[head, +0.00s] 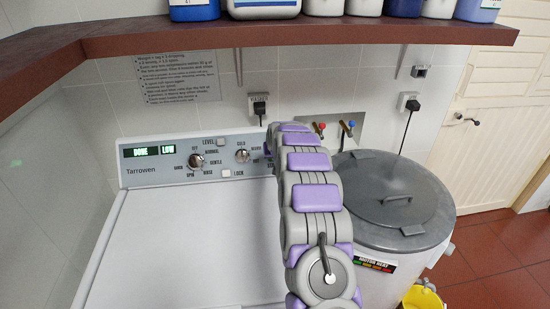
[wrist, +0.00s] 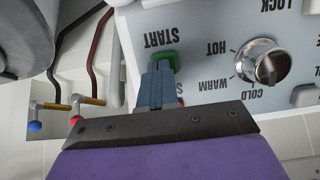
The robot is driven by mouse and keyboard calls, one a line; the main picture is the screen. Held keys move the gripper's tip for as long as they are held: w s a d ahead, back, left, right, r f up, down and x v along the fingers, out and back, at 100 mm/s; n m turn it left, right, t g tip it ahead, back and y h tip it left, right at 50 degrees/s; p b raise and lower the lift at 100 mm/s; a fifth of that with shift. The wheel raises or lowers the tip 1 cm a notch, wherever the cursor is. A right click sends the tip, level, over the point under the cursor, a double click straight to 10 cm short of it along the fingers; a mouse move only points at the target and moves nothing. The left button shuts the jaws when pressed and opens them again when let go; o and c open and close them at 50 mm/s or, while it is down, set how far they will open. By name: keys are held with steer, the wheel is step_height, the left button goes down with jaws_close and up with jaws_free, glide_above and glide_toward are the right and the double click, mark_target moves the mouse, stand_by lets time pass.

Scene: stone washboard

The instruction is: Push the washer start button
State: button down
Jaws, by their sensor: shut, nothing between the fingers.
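The washer (head: 190,240) is white with a grey control panel. Its display (head: 148,150) reads "DONE" and "LOW". In the wrist view, which is upside down, the green start button (wrist: 172,58) sits beside the word START. My gripper (wrist: 161,70) is shut and empty, its blue-grey fingertips overlapping the button's lower edge in that picture. I cannot tell whether they touch it. A bit of red shows beside the fingers, mostly hidden. In the head view my arm covers the button and most of the gripper.
A metal temperature knob (wrist: 260,62) stands right of the button in the wrist view. A grey lidded drum (head: 390,195) is right of the washer. Two taps (head: 346,127) are on the wall behind. A brown shelf (head: 290,32) with bottles hangs above.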

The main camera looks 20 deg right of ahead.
steer(key=shift+w+f, duration=0.15)
steer(key=shift+f, duration=0.05)
steer(key=shift+w+a, duration=0.1)
steer(key=shift+a, duration=0.3)
steer(key=shift+d, duration=0.1)
steer(key=shift+w+d+f+p, duration=0.25)
steer(key=shift+w+d+p, duration=0.05)
steer(key=shift+w+p, duration=0.3)
steer(key=shift+f, duration=0.15)
steer(key=shift+a+f, duration=0.1)
steer(key=shift+s, duration=0.1)
